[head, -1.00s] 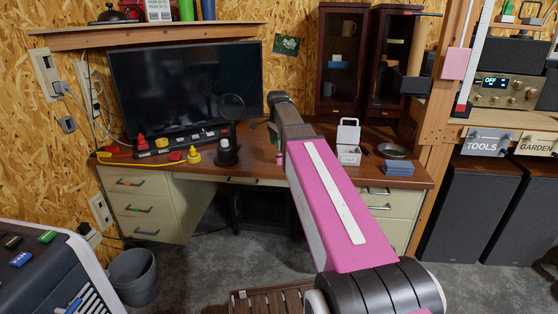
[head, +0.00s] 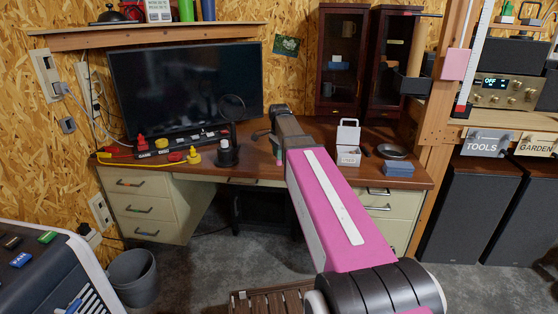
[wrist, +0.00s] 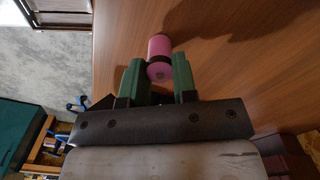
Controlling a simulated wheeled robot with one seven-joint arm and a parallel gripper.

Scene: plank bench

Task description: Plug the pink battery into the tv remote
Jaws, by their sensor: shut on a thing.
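The pink battery (wrist: 159,50) is a short cylinder in the wrist view, held between the green fingers of my gripper (wrist: 158,72). Its far end sticks out past the fingertips, over the brown desk top. I cannot identify a tv remote in either view.
Bare desk lies around my gripper.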

